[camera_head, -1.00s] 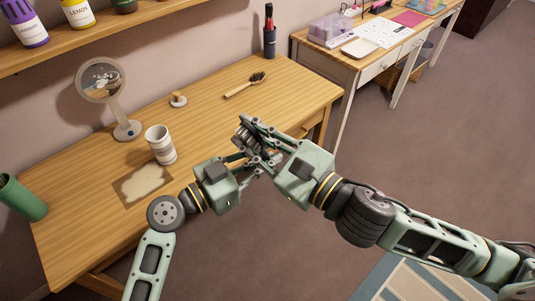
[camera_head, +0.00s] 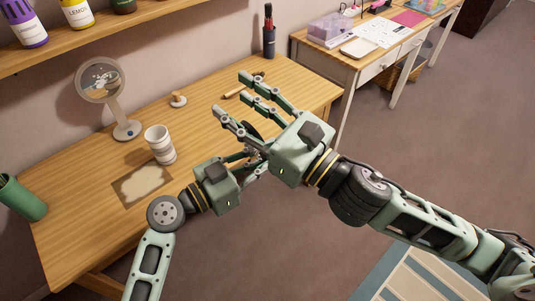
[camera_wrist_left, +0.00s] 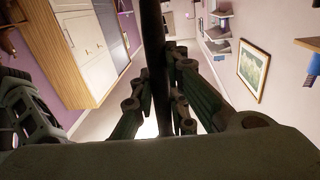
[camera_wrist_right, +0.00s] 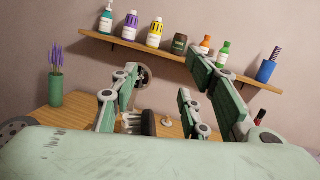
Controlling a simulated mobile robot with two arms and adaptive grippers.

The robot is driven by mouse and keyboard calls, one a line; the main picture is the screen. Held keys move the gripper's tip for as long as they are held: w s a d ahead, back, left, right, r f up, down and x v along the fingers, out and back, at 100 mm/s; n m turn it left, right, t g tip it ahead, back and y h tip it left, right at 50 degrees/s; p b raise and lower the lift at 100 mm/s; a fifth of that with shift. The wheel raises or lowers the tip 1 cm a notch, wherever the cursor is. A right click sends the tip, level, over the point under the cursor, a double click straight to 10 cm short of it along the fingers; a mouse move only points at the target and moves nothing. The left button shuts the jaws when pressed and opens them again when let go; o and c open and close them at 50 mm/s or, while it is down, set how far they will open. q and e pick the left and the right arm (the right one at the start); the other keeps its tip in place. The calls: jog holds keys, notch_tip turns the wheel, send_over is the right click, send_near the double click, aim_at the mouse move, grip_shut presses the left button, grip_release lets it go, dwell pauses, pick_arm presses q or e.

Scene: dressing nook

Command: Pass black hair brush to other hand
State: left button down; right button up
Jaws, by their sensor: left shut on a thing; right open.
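The black hair brush (camera_wrist_left: 160,70) shows in the left wrist view as a dark upright bar between the fingers. My left gripper (camera_head: 250,157) is shut on it. I cannot tell whether the right fingers touch the brush.
The wooden table (camera_head: 90,190) lies below the grippers. On it stand a round mirror (camera_head: 127,128), a striped cup (camera_head: 160,146), a green vase (camera_head: 20,197), a small stamp (camera_head: 178,100) and a dark holder (camera_head: 269,42). A wooden brush (camera_head: 232,93) lies partly behind my right fingers.

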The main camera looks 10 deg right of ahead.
jog(key=w+d+r+m+t+h, duration=0.3)
jog(key=w+d+m, duration=0.4)
jog(key=m, duration=0.5)
jog(key=w+d+f+m+h, duration=0.3)
jog(key=w+f+m, duration=0.35)
jog(key=f, duration=0.55)
jog(key=s+d+f+m+g+h, duration=0.1)
jog(key=d+f+m+g+h, duration=0.2)
jog(key=f, duration=0.8)
jog(key=d+f+m+g+h, duration=0.1)
jog(key=d+f+m, duration=0.25)
jog(key=f, duration=0.85)
jog(key=s+d+f+m+g+h, duration=0.1)
jog(key=d+f+m+g+h, duration=0.2)
jog(key=f, duration=0.8)
jog(key=s+d+f+m+g, duration=0.2)
jog(key=s+f+m, duration=0.3)
jog(key=s+f, duration=0.6)
jog(key=s+d+f+m+g, duration=0.2)
jog(key=s+f+m+g, duration=0.15)
jog(key=s+f, duration=0.75)
jog(key=s+f+m+g, duration=0.2)
jog(key=s+f, duration=0.4)
jog(key=s, duration=0.8)
jog(key=s+a+f+m+g, duration=0.1)
jog(key=s+f+m, duration=0.4)
jog(key=s, duration=0.8)
jog(key=shift+s+a+f+g+h, duration=0.35)
jog(key=shift+f+g, duration=0.4)
jog(key=shift+f, duration=0.2)
